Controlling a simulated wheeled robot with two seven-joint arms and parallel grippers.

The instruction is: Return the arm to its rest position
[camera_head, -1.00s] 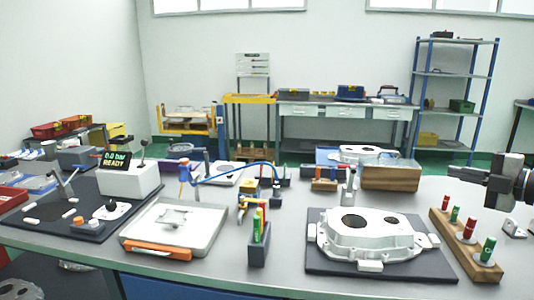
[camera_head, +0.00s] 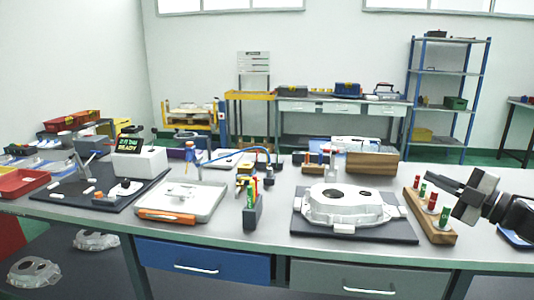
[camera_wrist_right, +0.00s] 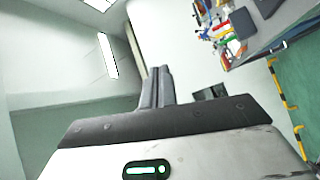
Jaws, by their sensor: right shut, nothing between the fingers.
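My right gripper (camera_head: 449,186) comes in from the right edge in the head view, above the right end of the workbench. Its dark fingers point left and are shut with nothing between them. In the right wrist view the closed fingers (camera_wrist_right: 157,88) stand side by side, with wall and floor behind them. The gripper hangs just beside and above the wooden block (camera_head: 422,216) with red and green plugs. It looks apart from the block. My left gripper does not show.
The aluminium casting (camera_head: 345,206) rests on a dark mat (camera_head: 301,228). A white tray (camera_head: 206,209) with an orange-handled tool and a gauge with a READY display (camera_head: 139,160) stand to the left. The bench's front edge and drawers (camera_head: 205,262) lie nearer.

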